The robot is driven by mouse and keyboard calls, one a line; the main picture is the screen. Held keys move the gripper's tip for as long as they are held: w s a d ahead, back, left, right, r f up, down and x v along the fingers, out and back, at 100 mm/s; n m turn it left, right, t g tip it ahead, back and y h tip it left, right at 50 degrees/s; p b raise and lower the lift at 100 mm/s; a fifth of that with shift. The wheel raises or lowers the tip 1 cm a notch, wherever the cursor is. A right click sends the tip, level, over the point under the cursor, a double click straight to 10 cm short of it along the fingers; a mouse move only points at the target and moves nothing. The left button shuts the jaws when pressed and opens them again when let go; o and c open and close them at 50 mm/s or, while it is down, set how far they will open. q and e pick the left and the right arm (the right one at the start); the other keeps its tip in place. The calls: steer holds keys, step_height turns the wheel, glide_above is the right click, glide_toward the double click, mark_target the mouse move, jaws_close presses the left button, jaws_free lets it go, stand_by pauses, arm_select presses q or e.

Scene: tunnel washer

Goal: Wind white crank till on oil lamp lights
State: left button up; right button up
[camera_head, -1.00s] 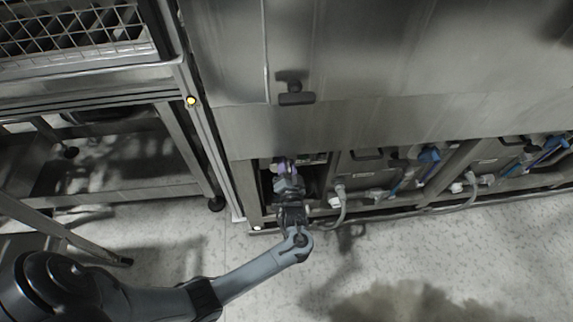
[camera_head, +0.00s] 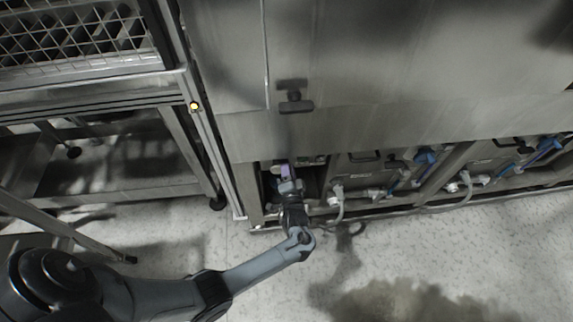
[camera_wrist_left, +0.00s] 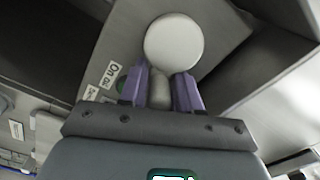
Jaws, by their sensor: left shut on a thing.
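My left gripper (camera_wrist_left: 160,90) reaches into an open bay low in the steel machine; it also shows in the head view (camera_head: 283,172). Its purple fingers are shut on the grey stem of the white crank (camera_wrist_left: 173,43), whose round white face shows just past the fingertips. A label with "On oil" (camera_wrist_left: 108,73) is beside it on the grey panel. A small green spot, the On oil lamp (camera_wrist_left: 122,80), sits by the label, partly hidden by a finger; I cannot tell whether it is lit. My right gripper is not in view.
The bay's side walls are close around the gripper. To its right are hoses, a white connector (camera_head: 337,190) and a blue valve handle (camera_head: 425,157). A steel frame (camera_head: 185,150) stands at left. The floor in front is mostly clear.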

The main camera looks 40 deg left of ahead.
arm_select(q)
steer(key=f+m, duration=0.1)
steer(key=m+p, duration=0.1)
steer(key=m, duration=0.1)
steer(key=shift+f+m, duration=0.3)
steer(key=shift+f, duration=0.05)
steer(key=shift+s+f+m+p, duration=0.1)
steer(key=shift+f+m+p, duration=0.4)
steer(key=shift+m, duration=1)
steer(key=shift+f, duration=0.1)
steer(key=o, duration=0.9)
steer(key=shift+a+r, duration=0.1)
steer(key=shift+r, duration=0.1)
steer(key=shift+r, duration=0.1)
